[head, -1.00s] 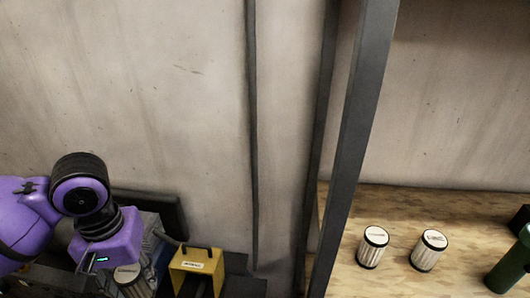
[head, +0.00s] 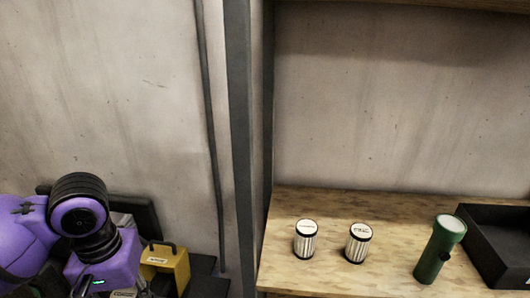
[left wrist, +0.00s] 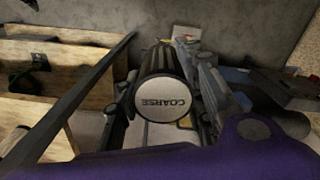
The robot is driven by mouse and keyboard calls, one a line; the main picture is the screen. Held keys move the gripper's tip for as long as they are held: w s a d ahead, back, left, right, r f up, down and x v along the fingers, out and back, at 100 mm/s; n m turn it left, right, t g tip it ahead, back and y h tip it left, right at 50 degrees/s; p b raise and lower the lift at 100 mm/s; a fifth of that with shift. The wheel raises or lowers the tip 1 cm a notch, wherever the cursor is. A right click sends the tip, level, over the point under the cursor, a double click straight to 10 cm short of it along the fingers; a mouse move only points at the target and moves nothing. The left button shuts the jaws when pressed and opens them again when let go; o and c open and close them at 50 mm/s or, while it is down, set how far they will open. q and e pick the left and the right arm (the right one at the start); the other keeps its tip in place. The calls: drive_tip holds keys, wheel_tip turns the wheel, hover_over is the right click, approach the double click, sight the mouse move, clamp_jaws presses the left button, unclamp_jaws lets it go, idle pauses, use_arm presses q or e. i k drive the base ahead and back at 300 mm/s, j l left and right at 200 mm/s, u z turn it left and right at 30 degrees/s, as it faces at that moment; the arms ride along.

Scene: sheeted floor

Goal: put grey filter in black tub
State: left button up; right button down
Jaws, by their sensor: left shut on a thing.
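The grey filter (left wrist: 163,72) is a dark, ribbed cylinder with a pale round end marked COARSE in the left wrist view. My left gripper (left wrist: 168,95) is shut on it. In the head view my left gripper (head: 98,284) is low at the left, beside the wall and left of the wooden shelf; its fingertips are mostly cut off by the bottom edge. The black tub (head: 488,252) stands on the shelf at the far right, partly out of frame, and the part of its inside I see looks empty. My right gripper is not in view.
Two white pleated filters (head: 305,240) (head: 358,244) and a green flashlight (head: 437,250) stand on the wooden shelf (head: 395,212), left of the tub. A dark upright post (head: 243,130) rises at the shelf's left end. A yellow box (head: 168,265) is right of my left gripper.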

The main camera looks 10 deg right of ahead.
sight(508, 253)
drive_tip(key=k+l, duration=0.25)
drive_tip(key=l, duration=0.15)
drive_tip(key=k+l+z, duration=0.1)
drive_tip(key=k+l, duration=0.15)
drive_tip(key=z, duration=0.45)
drive_tip(key=l+z, duration=0.15)
drive_tip(key=z, duration=0.35)
drive_tip(key=l+z, duration=0.1)
drive_tip(key=z, duration=0.35)
